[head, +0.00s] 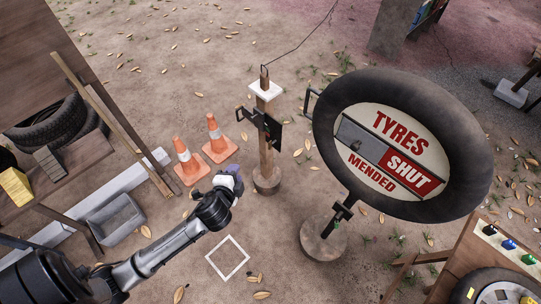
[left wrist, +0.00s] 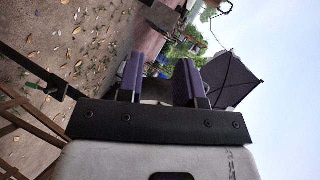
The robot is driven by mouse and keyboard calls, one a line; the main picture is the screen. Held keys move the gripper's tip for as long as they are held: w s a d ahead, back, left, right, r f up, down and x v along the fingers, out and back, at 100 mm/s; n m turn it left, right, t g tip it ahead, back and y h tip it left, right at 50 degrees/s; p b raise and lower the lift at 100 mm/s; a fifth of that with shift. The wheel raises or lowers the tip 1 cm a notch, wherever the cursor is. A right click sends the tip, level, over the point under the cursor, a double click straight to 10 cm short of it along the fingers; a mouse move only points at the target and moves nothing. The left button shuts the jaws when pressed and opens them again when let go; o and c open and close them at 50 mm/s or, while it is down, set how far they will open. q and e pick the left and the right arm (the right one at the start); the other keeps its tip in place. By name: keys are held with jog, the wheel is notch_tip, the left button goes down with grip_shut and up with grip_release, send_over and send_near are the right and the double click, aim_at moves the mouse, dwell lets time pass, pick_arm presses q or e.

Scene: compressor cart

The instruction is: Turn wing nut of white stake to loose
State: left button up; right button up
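A wooden post (head: 263,150) with a white block near its top (head: 266,90) stands on a round base in the middle of the head view. It may be the white stake; dark brackets are fixed to its side. I cannot make out a wing nut. My left gripper (head: 231,180) is left of and nearer than the post's base in the picture, apart from it. In the left wrist view, the gripper's two purple fingers (left wrist: 158,82) stand apart with a gap between them. A greyish shape shows in that gap, seemingly behind it. My right gripper is out of view.
A tyre-framed sign (head: 459,135) stands on a round base at the right. Two orange cones (head: 186,160) are left of the post. A grey tub (head: 116,220) and planks lie further left. A white square outline (head: 228,258) marks open ground in front.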

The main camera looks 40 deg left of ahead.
pick_arm(q)
jog(key=w+a+f+m+t+h+b, duration=0.1)
jog(key=w+a+f+m+t+b, duration=0.2)
jog(key=w+f+m+b, duration=0.5)
jog(key=w+a+f+m+t+h+b, duration=0.1)
jog(key=w+a+f+m+t+b, duration=0.2)
jog(key=f+m+b, duration=0.5)
jog(key=m+h+b, duration=0.6)
jog(key=m+b, duration=0.4)
jog(key=b, duration=0.8)
send_near(270, 143)
jog(key=shift+m, duration=0.3)
jog(key=shift+w+d+f+b, duration=0.15)
jog(key=shift+w+b, duration=0.75)
jog(key=shift+w, duration=0.8)
jog(key=shift+w+d+b, duration=0.15)
jog(key=shift+w+b, duration=0.8)
jog(key=shift+w, duration=0.75)
jog(key=shift+w+d+f+b, duration=0.15)
jog(key=shift+w+b, duration=0.75)
jog(key=shift+w, duration=0.8)
jog(key=shift+r, duration=0.1)
jog(key=shift+c, duration=0.3)
grip_shut()
